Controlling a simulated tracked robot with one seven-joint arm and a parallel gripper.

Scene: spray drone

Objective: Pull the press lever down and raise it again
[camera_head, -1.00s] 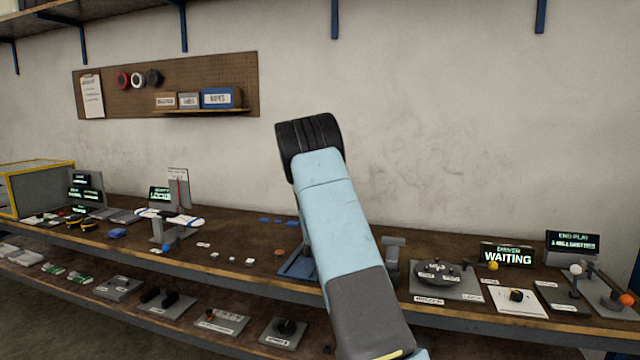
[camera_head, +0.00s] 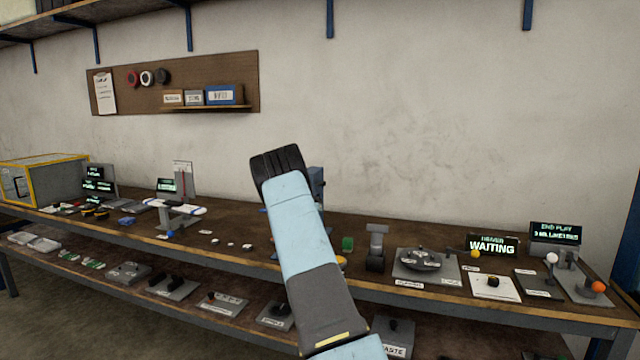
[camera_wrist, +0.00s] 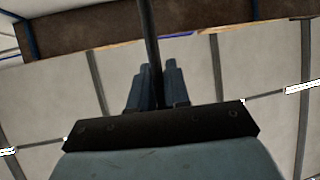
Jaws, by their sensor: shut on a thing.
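The blue press (camera_head: 316,184) shows only in part in the head view, its upright rising behind my light-blue arm at mid bench. The arm hides its lever and base there, and my gripper too. In the wrist view my gripper (camera_wrist: 156,92) has its two blue-grey fingers close together around a dark slim rod, the press lever (camera_wrist: 150,42). The lever runs up the picture from between the fingers. How far down the lever stands cannot be told.
Right of the press, a grey stand (camera_head: 376,246), a round fixture on a plate (camera_head: 420,260) and a WAITING display (camera_head: 493,245) stand on the bench. A drone part on a stand (camera_head: 176,209) and small pieces lie left. A pegboard (camera_head: 180,85) hangs behind.

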